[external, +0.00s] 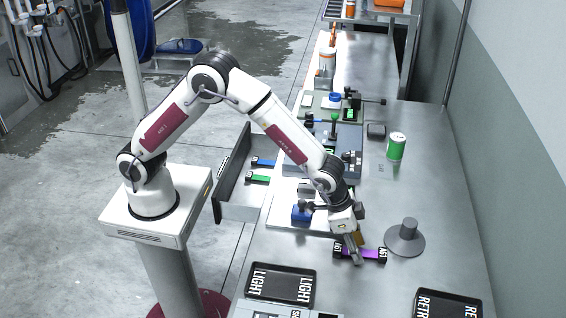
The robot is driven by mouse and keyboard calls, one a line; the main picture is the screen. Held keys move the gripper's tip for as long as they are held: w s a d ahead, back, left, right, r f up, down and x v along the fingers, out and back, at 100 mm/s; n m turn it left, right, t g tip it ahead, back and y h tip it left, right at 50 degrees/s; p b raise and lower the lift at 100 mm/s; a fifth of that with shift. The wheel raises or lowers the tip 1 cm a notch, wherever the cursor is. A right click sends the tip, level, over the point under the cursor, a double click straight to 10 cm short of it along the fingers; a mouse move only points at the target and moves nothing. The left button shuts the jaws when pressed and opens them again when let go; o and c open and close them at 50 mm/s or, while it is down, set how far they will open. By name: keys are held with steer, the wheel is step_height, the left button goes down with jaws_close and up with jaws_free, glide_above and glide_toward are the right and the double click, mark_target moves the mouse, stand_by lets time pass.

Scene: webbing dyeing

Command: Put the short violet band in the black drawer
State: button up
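The short violet band (373,254) lies on the steel bench near the right front, with black end pieces bearing white lettering. My gripper (354,259) points down at the left part of the band, its fingers overlapping it in the picture. Whether the fingers touch the band, and how far apart they are, cannot be made out. The drawer (232,168) is pulled out from the bench's left side, with dark inner walls. A blue band and a green band (258,179) lie in it.
A black tray marked LIGHT (282,303) lies left of the band, and another black tray (424,309) lies at front right. A blue block (301,214) and a green can (396,147) stand farther back.

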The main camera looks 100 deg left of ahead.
jaws_close()
steer(key=shift+r, duration=0.15)
step_height(320, 180, up, 10)
stand_by(0.9)
stand_by(0.7)
